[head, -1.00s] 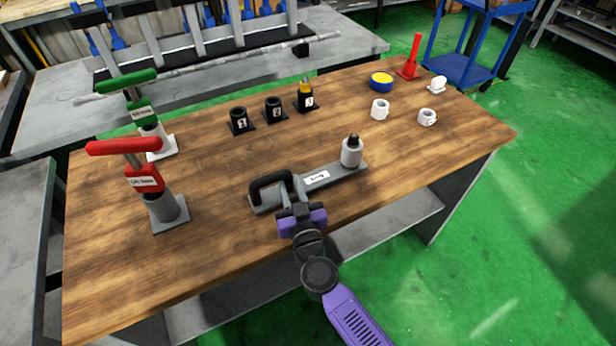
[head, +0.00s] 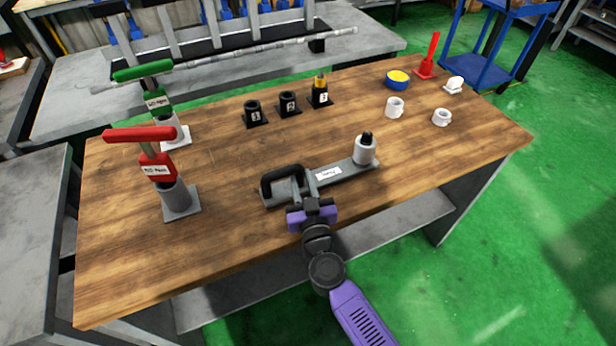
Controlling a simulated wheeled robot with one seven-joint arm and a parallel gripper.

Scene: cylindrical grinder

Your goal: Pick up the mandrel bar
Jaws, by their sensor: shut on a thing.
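A flat grey bar (head: 345,172) with a white label, which I take for the mandrel bar, lies low over the near middle of the wooden table. The label is too small to read. A black C-shaped handle (head: 281,179) is at its left end and a grey cylinder with a black tip (head: 365,150) at its right end. My gripper (head: 312,190) reaches in from the near edge and is shut on the bar just right of the handle. The fingers partly cover the grip. I cannot tell whether the bar touches the table.
Two clamp-like tools with a green handle (head: 143,71) and a red handle (head: 140,133) stand at left. Several black numbered holders (head: 288,104) stand at the back. White cups (head: 395,107), a blue-yellow bowl (head: 397,79) and a red stand (head: 428,60) are at right. The front right tabletop is clear.

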